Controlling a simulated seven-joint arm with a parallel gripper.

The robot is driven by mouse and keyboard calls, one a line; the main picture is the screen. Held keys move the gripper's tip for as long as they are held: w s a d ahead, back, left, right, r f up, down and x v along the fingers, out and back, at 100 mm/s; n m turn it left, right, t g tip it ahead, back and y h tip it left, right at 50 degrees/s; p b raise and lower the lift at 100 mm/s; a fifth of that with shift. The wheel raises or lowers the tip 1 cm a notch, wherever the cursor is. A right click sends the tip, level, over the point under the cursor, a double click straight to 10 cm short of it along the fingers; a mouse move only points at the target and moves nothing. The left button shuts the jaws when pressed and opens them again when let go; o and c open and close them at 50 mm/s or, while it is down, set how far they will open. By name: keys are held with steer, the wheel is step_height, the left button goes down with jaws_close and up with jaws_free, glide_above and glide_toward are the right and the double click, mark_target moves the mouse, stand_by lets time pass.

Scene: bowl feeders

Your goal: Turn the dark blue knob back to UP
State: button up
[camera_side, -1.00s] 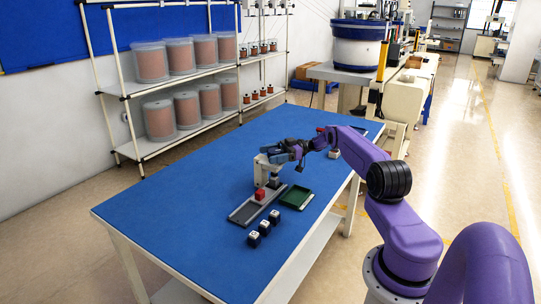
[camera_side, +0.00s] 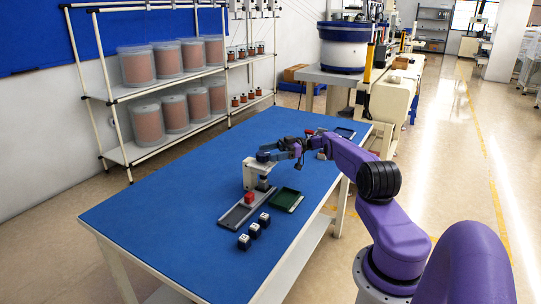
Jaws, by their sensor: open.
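A small white upright press-like fixture (camera_side: 250,174) stands on the blue table. A dark part (camera_side: 263,184) sits low at its right side; it is too small for me to tell whether this is the dark blue knob or which way it points. My gripper (camera_side: 268,154) is at the top of the fixture, reaching in from the right. Its fingers are small and partly merge with the fixture, so contact cannot be told.
A green tray (camera_side: 287,200) lies right of the grey tray. Several dark cubes with white tops (camera_side: 254,230) stand in a row near the front edge. A dark tray (camera_side: 345,133) lies at the far end. The left half of the blue table (camera_side: 160,210) is clear.

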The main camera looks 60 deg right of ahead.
step_height(320, 180, up, 6)
stand_by(0.6)
steer(key=shift+a, duration=0.1)
steer(key=shift+s+a+f+m+t, duration=0.2)
steer(key=shift+a+m+t, duration=0.25)
steer(key=shift+t, duration=0.75)
steer(key=m+t, duration=0.1)
steer(key=a+t, duration=0.1)
steer(key=t, duration=0.1)
steer(key=shift+s+f+m, duration=0.2)
steer(key=shift+s+m, duration=0.15)
steer(key=shift+s, duration=0.05)
steer(key=s+f+m+t+h, duration=0.1)
steer(key=s+m+t+h, duration=0.1)
steer(key=m+t+h, duration=0.25)
steer(key=m+g+h, duration=0.3)
steer(key=m+h, duration=0.5)
steer(key=h, duration=0.9)
glide_toward(258, 152)
steer(key=x, duration=0.9)
steer(key=shift+w+d+f, duration=0.15)
steer(key=shift+d+f, duration=0.2)
steer(key=shift+d, duration=0.15)
